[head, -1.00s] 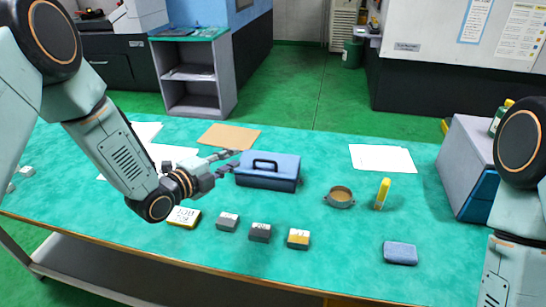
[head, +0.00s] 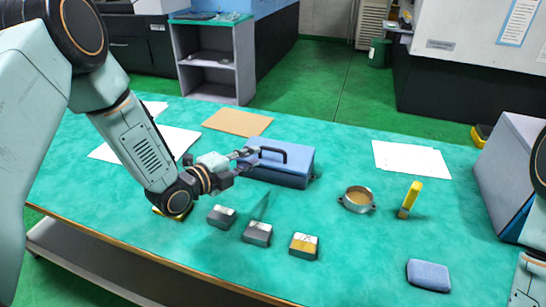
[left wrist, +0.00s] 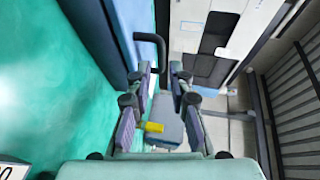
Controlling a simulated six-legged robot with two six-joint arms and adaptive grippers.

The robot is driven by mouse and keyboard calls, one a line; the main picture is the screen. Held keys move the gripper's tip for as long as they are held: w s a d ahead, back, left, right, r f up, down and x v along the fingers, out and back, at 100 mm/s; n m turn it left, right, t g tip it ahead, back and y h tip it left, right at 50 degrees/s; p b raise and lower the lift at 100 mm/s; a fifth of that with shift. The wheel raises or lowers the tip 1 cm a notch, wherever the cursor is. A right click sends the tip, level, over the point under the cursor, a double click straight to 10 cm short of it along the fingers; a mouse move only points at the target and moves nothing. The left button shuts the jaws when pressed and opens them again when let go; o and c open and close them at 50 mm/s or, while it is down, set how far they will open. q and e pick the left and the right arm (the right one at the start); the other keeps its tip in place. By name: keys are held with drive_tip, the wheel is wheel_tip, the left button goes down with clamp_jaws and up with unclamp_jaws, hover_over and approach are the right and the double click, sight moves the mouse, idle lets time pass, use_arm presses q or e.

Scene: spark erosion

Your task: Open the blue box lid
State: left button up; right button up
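The blue box (head: 290,172) stands on the green table with its lid down and a black handle (head: 272,150) on top. My left gripper (head: 248,160) is at the box's left end, close to the handle. In the left wrist view the fingers (left wrist: 160,75) are apart, with the black handle (left wrist: 158,45) just beyond and between the tips. The box's blue surface (left wrist: 128,22) shows to the left there. I cannot tell whether a finger touches the handle. My right gripper is out of view; only part of the right arm shows at the right edge.
Right of the box are a round metal cup (head: 357,200), a yellow bottle (head: 410,200) and a blue pad (head: 428,275). Several small blocks (head: 257,233) lie in front. White papers (head: 410,158) and a brown sheet (head: 237,122) lie behind.

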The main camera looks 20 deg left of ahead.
sight(271, 150)
use_arm(q)
drive_tip(key=x, duration=0.2)
drive_tip(key=d+b+x, duration=0.1)
drive_tip(key=x, duration=0.5)
drive_tip(key=shift+s+d+r, duration=0.15)
drive_tip(key=shift+s, duration=0.05)
drive_tip(key=shift+a, duration=0.5)
drive_tip(key=shift+d, duration=0.4)
clamp_jaws()
drive_tip(key=shift+a, duration=0.15)
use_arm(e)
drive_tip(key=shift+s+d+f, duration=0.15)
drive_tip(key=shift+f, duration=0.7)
use_arm(q)
drive_tip(key=shift+w, duration=0.1)
